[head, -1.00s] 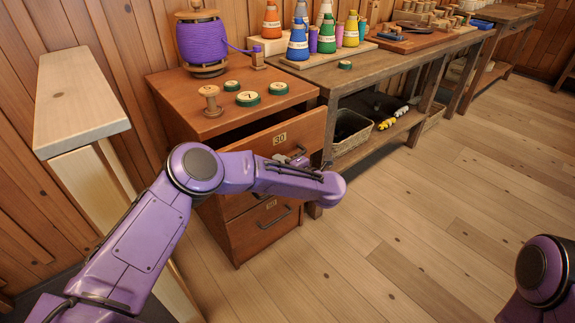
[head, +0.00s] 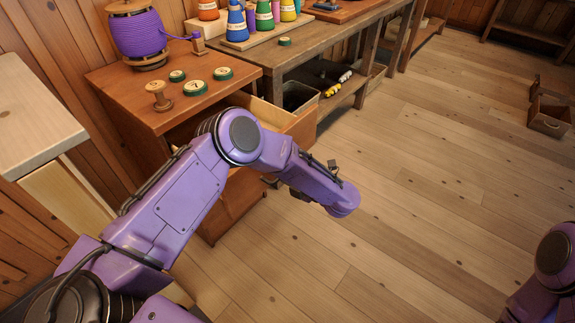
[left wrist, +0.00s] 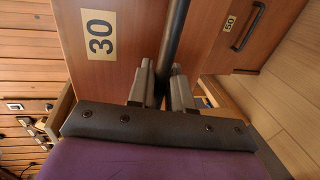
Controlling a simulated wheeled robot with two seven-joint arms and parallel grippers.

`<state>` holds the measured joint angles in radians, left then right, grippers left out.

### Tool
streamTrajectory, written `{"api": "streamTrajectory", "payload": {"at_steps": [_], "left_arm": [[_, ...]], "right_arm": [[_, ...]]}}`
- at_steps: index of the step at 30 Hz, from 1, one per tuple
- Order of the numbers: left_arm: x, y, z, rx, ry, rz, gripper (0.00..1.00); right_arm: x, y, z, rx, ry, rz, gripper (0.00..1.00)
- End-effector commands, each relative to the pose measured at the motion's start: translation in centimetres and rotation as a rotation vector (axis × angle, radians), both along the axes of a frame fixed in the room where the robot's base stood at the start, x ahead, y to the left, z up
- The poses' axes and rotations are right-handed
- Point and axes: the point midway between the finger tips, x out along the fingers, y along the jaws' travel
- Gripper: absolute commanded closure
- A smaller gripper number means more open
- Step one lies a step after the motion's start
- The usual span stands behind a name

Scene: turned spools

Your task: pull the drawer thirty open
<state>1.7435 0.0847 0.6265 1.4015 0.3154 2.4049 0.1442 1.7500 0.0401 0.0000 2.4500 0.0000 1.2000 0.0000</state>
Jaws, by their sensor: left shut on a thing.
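The drawer thirty (head: 302,126) stands pulled out of the brown cabinet in the head view, its pale inner wall showing. My left arm covers much of its front there. In the left wrist view its front (left wrist: 125,60) carries a yellow "30" label (left wrist: 99,35). My left gripper (left wrist: 162,88) is shut on the drawer's dark bar handle (left wrist: 176,35), one finger on each side. In the head view the grip is hidden behind my arm. My right gripper is out of view; only part of that arm shows at the lower right.
Below is a shut drawer marked 50 (left wrist: 230,22) with its own handle. On the cabinet top (head: 118,98) are a purple thread spool (head: 138,35), a wooden spool (head: 158,96) and several green-rimmed discs. A workbench (head: 330,40) stands at right. The floor in front is open.

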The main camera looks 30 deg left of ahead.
Motion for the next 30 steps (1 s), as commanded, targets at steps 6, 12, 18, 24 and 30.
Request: {"api": "streamTrajectory", "payload": {"at_steps": [6,12,18,24,30], "left_arm": [[-0.3,0.0,0.0,0.0,0.0,0.008,1.0],[-0.2,-0.1,0.0,-0.001,0.0,0.007,1.0],[-0.2,-0.1,0.0,0.0,-0.001,0.006,0.65],[-0.2,-0.3,0.0,0.0,-0.001,0.005,0.65],[-0.9,-3.7,0.7,0.0,-0.003,0.001,0.65]], "right_arm": [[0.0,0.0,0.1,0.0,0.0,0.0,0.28],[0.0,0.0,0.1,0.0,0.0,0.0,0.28],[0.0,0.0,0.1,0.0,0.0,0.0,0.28],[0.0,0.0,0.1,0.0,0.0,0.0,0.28],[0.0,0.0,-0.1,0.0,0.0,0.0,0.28]]}}
